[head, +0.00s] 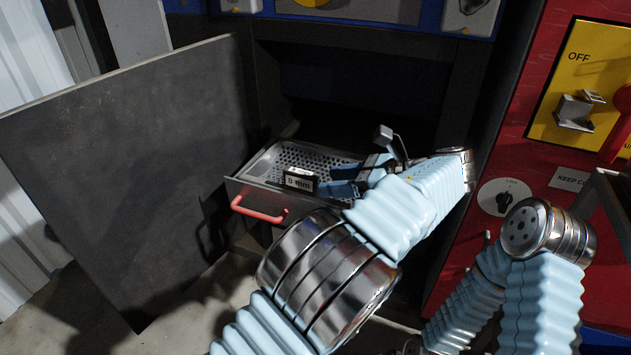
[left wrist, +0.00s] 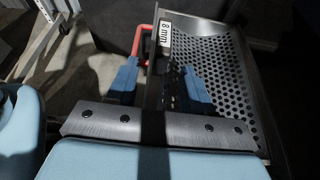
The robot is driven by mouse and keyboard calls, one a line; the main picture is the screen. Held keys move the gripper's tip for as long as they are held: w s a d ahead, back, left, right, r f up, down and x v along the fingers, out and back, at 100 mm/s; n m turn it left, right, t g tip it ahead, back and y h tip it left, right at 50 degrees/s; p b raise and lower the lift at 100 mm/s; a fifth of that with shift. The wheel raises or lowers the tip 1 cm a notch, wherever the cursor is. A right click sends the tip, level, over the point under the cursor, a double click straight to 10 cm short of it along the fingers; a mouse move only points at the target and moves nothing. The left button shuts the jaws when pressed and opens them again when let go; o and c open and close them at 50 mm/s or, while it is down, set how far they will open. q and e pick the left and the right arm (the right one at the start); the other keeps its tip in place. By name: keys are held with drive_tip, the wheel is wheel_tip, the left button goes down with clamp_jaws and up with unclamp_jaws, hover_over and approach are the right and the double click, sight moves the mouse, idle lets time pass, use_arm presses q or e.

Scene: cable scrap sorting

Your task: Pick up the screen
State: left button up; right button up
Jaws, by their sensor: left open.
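The screen (head: 262,172) is a metal tray with a perforated bottom, a red handle and an "8 mm" label, in the dark opening of the machine. In the left wrist view the screen (left wrist: 228,62) lies ahead and to the right. My left gripper (head: 340,180) is open at the screen's front right part. In the left wrist view, the left gripper's (left wrist: 160,80) blue fingers are on either side of the screen's labelled front wall, one outside, one over the perforated inside. Contact cannot be told. My arm hides the screen's right part. My right gripper is out of view.
A grey door panel (head: 130,165) stands open left of the screen. A red panel (head: 480,215) with a yellow OFF plate (head: 590,85) and a dark knob (head: 504,200) borders the opening on the right. My right arm is in front of it.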

sight(301, 181)
use_arm(q)
drive_tip(key=b+x, duration=0.1)
drive_tip(key=x, duration=0.7)
drive_tip(key=shift+w+a+r, duration=0.1)
drive_tip(key=shift+w+a, duration=0.05)
drive_tip(key=shift+a, duration=0.1)
clamp_jaws()
drive_tip(key=shift+r, duration=0.1)
idle(0.9)
